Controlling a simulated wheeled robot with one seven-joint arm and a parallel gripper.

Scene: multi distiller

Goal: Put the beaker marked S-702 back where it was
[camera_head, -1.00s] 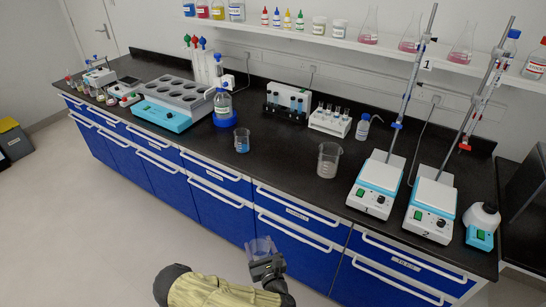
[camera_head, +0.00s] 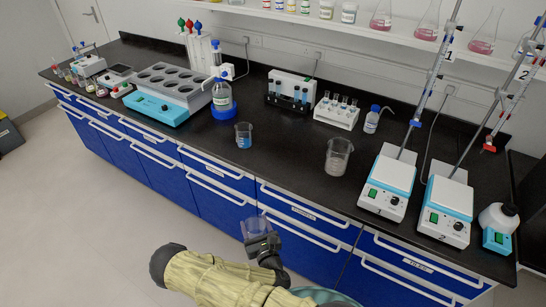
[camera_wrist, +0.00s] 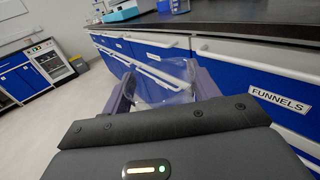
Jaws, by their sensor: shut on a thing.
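My gripper (camera_head: 262,238) is shut on a clear beaker (camera_head: 254,226), held in front of the blue drawers and below the bench top. In the wrist view the clear beaker (camera_wrist: 160,88) sits between the two fingers (camera_wrist: 158,92); no marking on it can be read. On the bench stand a beaker with blue liquid (camera_head: 243,137) and a larger clear beaker (camera_head: 338,160). Their labels are too small to read.
The black bench top (camera_head: 285,165) has free room between the two standing beakers and along its front edge. Two hot plate stirrers (camera_head: 388,183) with stands are on the right. A multi-well heating unit (camera_head: 170,92) and a blue-capped bottle (camera_head: 222,98) stand on the left.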

